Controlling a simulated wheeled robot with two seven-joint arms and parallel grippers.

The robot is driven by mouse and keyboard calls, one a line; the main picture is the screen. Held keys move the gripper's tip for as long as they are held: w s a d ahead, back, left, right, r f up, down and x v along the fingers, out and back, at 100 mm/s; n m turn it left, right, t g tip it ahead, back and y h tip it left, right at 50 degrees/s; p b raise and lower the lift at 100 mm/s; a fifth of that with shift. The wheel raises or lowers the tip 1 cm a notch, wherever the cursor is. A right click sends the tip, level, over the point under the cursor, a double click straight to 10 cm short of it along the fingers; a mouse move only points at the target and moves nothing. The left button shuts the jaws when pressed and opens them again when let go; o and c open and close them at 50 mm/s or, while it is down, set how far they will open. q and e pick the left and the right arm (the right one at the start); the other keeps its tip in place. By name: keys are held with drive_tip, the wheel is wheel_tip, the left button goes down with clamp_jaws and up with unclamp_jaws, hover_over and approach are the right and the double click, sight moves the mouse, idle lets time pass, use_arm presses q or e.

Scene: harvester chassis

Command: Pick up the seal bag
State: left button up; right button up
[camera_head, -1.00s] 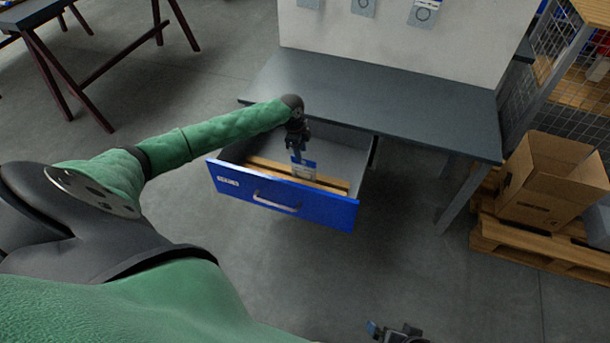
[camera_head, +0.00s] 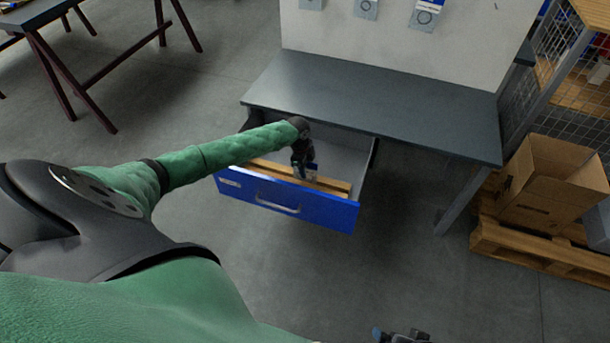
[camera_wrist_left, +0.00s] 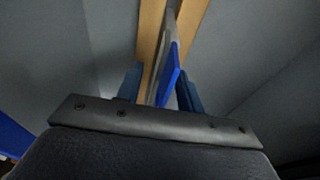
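The seal bag (camera_head: 312,174), a clear bag with a blue top, stands on edge in the open blue drawer (camera_head: 287,201), among wooden dividers. My left gripper (camera_head: 305,170) reaches down into the drawer at the bag and hides part of it. In the left wrist view, the bag's blue edge (camera_wrist_left: 170,72) stands between the two fingers of the left gripper (camera_wrist_left: 160,88). The fingers are apart, with a gap on the bag's left; the bag is close to the right finger. My right gripper (camera_head: 400,336) shows only partly at the bottom edge.
The grey workbench top (camera_head: 380,103) lies behind and above the drawer, with a white back panel (camera_head: 400,45) holding several hung bags. A cardboard box (camera_head: 550,185) on a wooden pallet (camera_head: 535,245) stands at the right. The floor before the drawer is clear.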

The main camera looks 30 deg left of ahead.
use_arm(q)
drive_tip(key=shift+c, duration=0.5)
clamp_jaws()
drive_tip(key=shift+r, duration=0.25)
wheel_tip(320, 180, up, 4)
drive_tip(key=shift+d+f+b, duration=0.1)
drive_tip(key=shift+d+b, duration=0.05)
drive_tip(key=shift+b, duration=0.3)
drive_tip(key=s+d+r, duration=0.1)
drive_tip(key=d+r, duration=0.2)
drive_tip(key=d, duration=0.2)
drive_tip(key=s+d+r+b, duration=0.1)
drive_tip(key=d+r, duration=0.2)
drive_tip(key=d, duration=0.3)
drive_tip(key=shift+s+r, duration=0.2)
drive_tip(key=shift+r, duration=0.15)
use_arm(e)
drive_tip(key=shift+y, duration=0.3)
drive_tip(key=shift+w+a+f, duration=0.1)
drive_tip(key=shift+a+f, duration=0.25)
drive_tip(key=shift+f, duration=0.3)
drive_tip(key=shift+w+a+f, duration=0.1)
drive_tip(key=shift+a+f, duration=0.3)
drive_tip(key=shift+f, duration=0.2)
drive_tip(key=shift+w+a+f, duration=0.1)
drive_tip(key=shift+a+f, duration=0.25)
drive_tip(key=shift+f, duration=0.3)
